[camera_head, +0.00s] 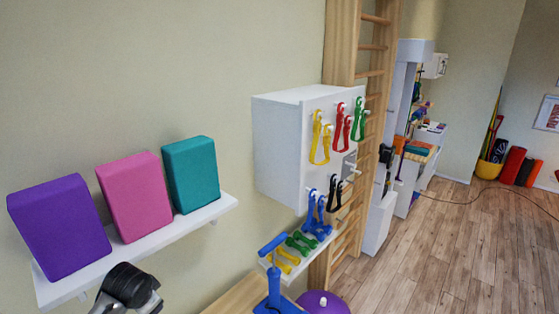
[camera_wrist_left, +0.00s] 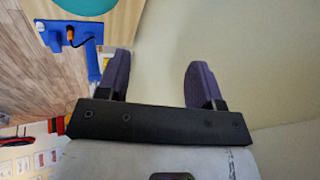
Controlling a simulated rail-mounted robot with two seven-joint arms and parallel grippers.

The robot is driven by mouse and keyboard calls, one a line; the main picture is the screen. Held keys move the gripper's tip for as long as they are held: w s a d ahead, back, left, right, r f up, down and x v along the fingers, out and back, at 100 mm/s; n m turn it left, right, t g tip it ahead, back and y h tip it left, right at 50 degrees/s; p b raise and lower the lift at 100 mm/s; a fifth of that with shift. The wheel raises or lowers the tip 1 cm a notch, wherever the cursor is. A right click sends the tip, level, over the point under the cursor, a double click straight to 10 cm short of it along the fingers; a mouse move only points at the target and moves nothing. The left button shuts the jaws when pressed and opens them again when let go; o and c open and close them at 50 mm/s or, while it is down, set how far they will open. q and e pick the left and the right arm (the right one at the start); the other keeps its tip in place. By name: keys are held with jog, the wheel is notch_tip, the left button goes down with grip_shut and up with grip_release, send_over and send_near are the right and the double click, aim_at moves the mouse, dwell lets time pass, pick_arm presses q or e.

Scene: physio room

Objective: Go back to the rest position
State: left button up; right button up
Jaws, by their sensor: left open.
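My left gripper (camera_wrist_left: 158,64) shows in the left wrist view with its two dark purple-grey fingers wide apart and nothing between them. Plain wall lies behind the gap. In the head view, a black and grey part of my left arm (camera_head: 128,288) shows at the bottom, in front of and below the shelf, apart from the blocks. The fingers are out of sight there. My right gripper is in neither view.
A white shelf (camera_head: 225,207) holds purple (camera_head: 60,228), pink (camera_head: 135,196) and teal (camera_head: 191,174) blocks. Right of it, a white box (camera_head: 279,140) carries hanging bands. A blue stand (camera_head: 274,285) and purple ball (camera_head: 322,303) are below. Wooden floor (camera_head: 450,250) is open at right.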

pick_arm(q)
jog(key=d+r+t, duration=0.3)
jog(key=d+r, duration=0.2)
jog(key=r, duration=0.3)
jog(key=s+d+r+n+t+h+p, duration=0.1)
jog(key=s+d+n+t, duration=0.15)
jog(key=s+d, duration=0.45)
jog(key=s+f+g+p, duration=0.1)
jog(key=s+f+g, duration=0.1)
jog(key=s+f, duration=0.4)
jog(key=s+f+n+g+h+p, duration=0.1)
jog(key=s+f, duration=0.6)
jog(key=s, duration=0.9)
jog(key=s+d+f+g, duration=0.1)
jog(key=s+f+g, duration=0.2)
jog(key=s+f, duration=0.4)
jog(key=s, duration=0.4)
jog(key=shift+s+n+p, duration=0.35)
jog(key=shift+p, duration=0.05)
jog(key=shift+g, duration=0.25)
